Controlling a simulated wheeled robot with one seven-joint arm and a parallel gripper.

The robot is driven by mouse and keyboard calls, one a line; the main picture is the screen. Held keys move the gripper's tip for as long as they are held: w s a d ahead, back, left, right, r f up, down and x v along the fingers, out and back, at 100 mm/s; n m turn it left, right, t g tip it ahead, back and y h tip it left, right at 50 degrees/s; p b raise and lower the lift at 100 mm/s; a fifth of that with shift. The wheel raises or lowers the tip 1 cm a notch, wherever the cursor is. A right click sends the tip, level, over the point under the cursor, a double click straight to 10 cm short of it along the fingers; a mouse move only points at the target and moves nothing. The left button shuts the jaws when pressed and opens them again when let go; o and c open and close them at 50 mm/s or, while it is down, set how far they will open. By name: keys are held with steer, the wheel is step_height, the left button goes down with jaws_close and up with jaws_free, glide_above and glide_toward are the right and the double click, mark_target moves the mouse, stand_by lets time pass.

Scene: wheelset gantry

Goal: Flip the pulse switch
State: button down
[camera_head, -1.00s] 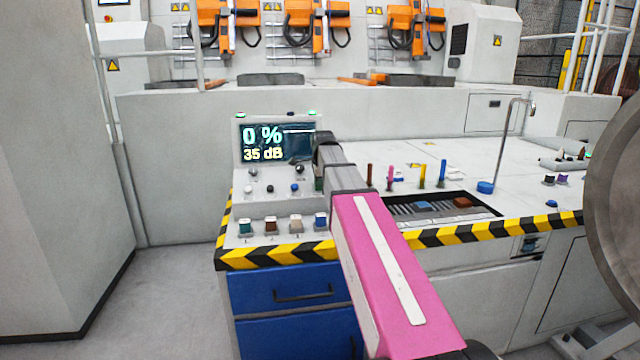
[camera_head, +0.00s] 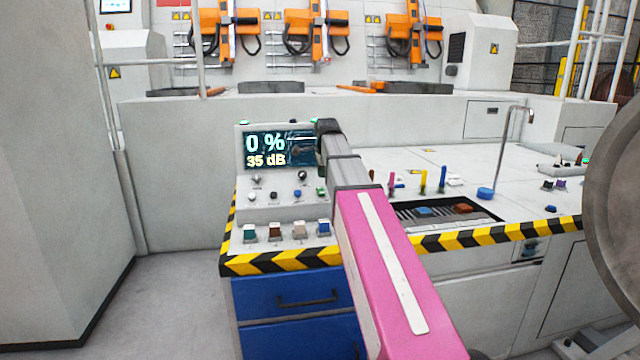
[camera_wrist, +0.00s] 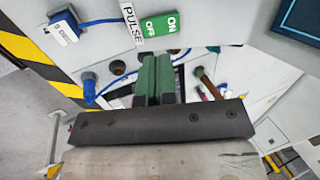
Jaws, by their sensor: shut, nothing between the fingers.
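The pulse switch (camera_wrist: 161,28) shows in the wrist view as a green rocker marked ON and OFF, beside a white PULSE label (camera_wrist: 131,22). My gripper (camera_wrist: 158,62) has its two green fingers together and empty. In the picture its tips lie just below the switch, with a small gap between; I cannot tell the depth. In the head view my wrist covers the right part of the console screen, and a small green piece (camera_head: 321,191) shows below it, too small to identify surely.
The console screen (camera_head: 265,150) reads 0 % and 35 dB. Several knobs and coloured buttons sit below it. A blue plug with a cable (camera_wrist: 88,84) lies left of my fingers. Coloured pegs (camera_head: 423,180) and a blue-based metal stand (camera_head: 486,193) are to the right.

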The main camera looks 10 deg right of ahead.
steer(key=v, duration=0.8)
steer(key=shift+w+r, duration=0.15)
steer(key=shift+w, duration=0.2)
